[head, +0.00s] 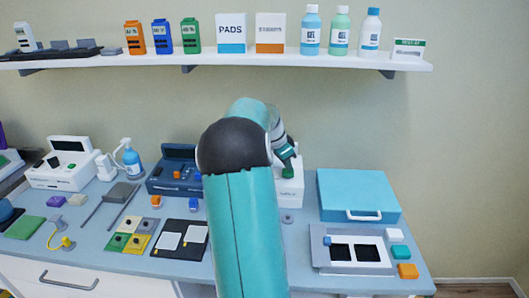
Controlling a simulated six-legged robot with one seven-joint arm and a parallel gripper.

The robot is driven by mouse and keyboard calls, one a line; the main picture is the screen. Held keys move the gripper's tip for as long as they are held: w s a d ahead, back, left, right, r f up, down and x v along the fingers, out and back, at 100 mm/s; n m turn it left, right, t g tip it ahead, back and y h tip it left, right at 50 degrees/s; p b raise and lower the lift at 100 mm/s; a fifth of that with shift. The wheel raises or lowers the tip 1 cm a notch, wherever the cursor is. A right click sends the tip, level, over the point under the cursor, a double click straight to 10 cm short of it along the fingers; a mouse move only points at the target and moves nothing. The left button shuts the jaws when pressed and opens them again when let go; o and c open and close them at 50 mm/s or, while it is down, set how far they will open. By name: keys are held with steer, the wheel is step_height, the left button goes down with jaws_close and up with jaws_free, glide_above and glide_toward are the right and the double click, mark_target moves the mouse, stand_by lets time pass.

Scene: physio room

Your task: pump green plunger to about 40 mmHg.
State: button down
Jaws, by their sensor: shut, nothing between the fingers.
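The green plunger (288,173) sits on top of a white device (290,190) near the back of the bench. My arm hides the left part of this device. My gripper (289,160) is shut and empty, pointing down right above the plunger. I cannot tell whether the fingertips touch it. No pressure reading can be read in this view.
A teal case (358,190) stands to the right, behind a grey tray (322,262) with black pads. A dark blue device (172,183) stands to the left. A shelf (230,59) with bottles and boxes runs above. Small green and orange blocks lie at the right.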

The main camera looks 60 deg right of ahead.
steer(key=shift+r, duration=2.15)
steer(key=shift+f, duration=1.9)
steer(key=shift+r, duration=1.9)
steer(key=shift+r, duration=2.5)
